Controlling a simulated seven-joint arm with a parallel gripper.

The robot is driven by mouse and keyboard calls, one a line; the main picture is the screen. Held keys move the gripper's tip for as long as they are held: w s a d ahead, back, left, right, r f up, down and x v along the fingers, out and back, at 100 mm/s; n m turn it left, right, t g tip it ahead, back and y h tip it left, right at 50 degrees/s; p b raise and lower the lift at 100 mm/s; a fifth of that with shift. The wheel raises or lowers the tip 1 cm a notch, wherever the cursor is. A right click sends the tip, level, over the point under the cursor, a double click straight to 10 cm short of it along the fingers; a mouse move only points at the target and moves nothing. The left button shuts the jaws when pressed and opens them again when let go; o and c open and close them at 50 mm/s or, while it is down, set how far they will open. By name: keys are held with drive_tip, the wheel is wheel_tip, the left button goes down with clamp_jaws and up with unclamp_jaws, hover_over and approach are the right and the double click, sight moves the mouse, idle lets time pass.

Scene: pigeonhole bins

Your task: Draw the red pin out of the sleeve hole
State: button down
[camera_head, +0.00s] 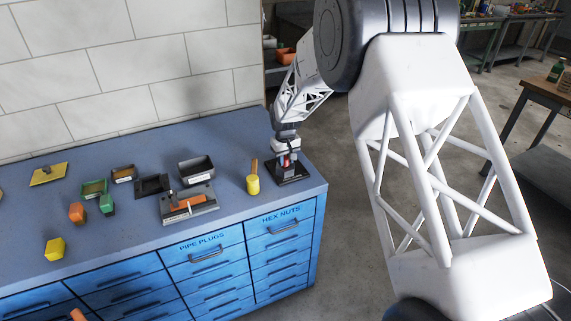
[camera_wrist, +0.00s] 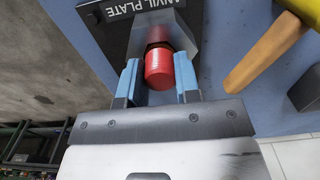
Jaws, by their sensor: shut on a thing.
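The red pin (camera_wrist: 159,72) shows in the wrist view as a short red cylinder between the two blue-grey fingers of my gripper (camera_wrist: 157,82). My gripper is shut on it. Behind the pin is a grey metal block (camera_wrist: 182,38), with a brownish rim partly showing around the pin's far end. How deep the pin sits in the hole is hidden. In the head view my gripper (camera_head: 287,153) is at the right end of the blue bench, over a dark plate (camera_head: 296,174). Only a little red shows there.
A grey fixture with an orange part (camera_head: 190,204), a dark open bin (camera_head: 197,170) and several small coloured parts lie further left. The bench's right edge is close to the plate.

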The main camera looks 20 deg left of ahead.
sight(286, 158)
drive_tip(key=shift+r, duration=0.65)
idle(0.5)
drive_tip(key=shift+r, duration=2.25)
